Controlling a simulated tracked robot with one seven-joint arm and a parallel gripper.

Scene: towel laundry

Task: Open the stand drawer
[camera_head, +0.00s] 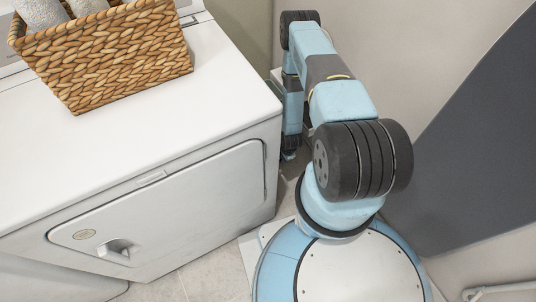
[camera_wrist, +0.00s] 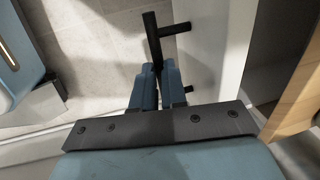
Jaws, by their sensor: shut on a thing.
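The stand's pale drawer front (camera_wrist: 212,50) shows in the wrist view, right of a black bar handle (camera_wrist: 152,35). Two short posts join the handle to the front. My gripper (camera_wrist: 158,84) is shut around the bar, with its blue fingers on either side of it. A grey recess (camera_wrist: 272,35) lies right of the front; I cannot tell how far the drawer stands open. In the head view, my gripper (camera_head: 289,148) points down between the washer-like machine and the wall. My arm and the machine hide most of the stand there.
A white front-door machine (camera_head: 165,195) stands close on the left, with a wicker basket (camera_head: 105,55) of rolled towels on top. A dark grey panel (camera_head: 475,130) is at the right. A wood-coloured edge (camera_wrist: 297,95) shows at the right in the wrist view. Tiled floor (camera_wrist: 95,50) lies left of the handle.

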